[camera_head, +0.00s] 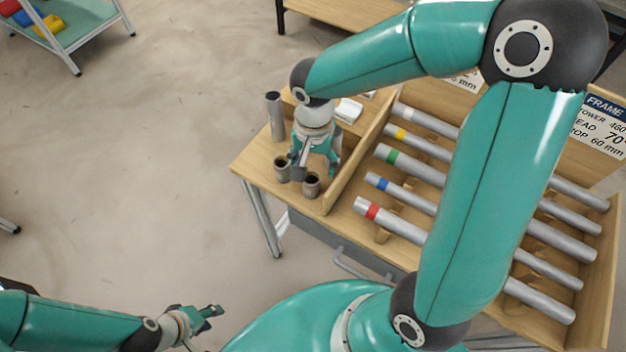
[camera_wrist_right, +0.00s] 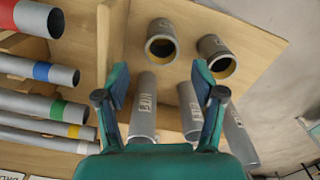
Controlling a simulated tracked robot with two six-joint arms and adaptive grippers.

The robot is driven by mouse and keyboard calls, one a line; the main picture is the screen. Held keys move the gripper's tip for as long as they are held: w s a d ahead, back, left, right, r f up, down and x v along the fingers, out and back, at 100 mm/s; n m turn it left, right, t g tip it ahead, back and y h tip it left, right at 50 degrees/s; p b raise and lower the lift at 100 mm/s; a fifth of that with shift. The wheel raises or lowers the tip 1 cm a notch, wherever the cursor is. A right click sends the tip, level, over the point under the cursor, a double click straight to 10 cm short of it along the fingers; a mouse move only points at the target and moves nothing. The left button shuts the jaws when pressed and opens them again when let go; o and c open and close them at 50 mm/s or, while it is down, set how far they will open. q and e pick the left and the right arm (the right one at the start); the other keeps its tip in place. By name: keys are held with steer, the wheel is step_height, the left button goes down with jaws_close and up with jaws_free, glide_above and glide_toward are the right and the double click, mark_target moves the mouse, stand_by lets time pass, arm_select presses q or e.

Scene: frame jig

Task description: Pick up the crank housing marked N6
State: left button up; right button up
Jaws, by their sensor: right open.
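Two short grey hollow cylinders, like housings, stand upright near the bench's front left corner, one at left (camera_head: 282,170) and one at right (camera_head: 311,187). In the right wrist view they show at the top, one left (camera_wrist_right: 163,32) and one right (camera_wrist_right: 213,48), with yellowish insides. Taller labelled grey cylinders stand lower in that view: one (camera_wrist_right: 144,105) between the fingers, one (camera_wrist_right: 190,112) beside the right finger, one (camera_wrist_right: 240,138) outside it. I cannot read N6 on any. My right gripper (camera_head: 313,166) (camera_wrist_right: 164,98) is open, pointing down, empty. My left gripper (camera_head: 210,311) is off the bench.
A wooden divider (camera_head: 352,165) separates this bay from a rack of grey tubes with coloured bands (camera_head: 398,223). A tall grey cylinder (camera_head: 275,117) stands at the bay's left edge. A white object (camera_head: 348,110) lies behind.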

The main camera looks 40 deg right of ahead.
mark_target(311, 180)
steer(key=shift+w+a+f+p, duration=0.1)
steer(key=shift+a+f+p, duration=0.1)
steer(key=shift+f, duration=1.5)
steer(key=shift+a+f+p, duration=0.1)
steer(key=shift+f+p, duration=0.05)
steer(key=shift+f, duration=1.55)
steer(key=shift+c, duration=0.2)
jaws_close()
steer(key=shift+r, duration=0.2)
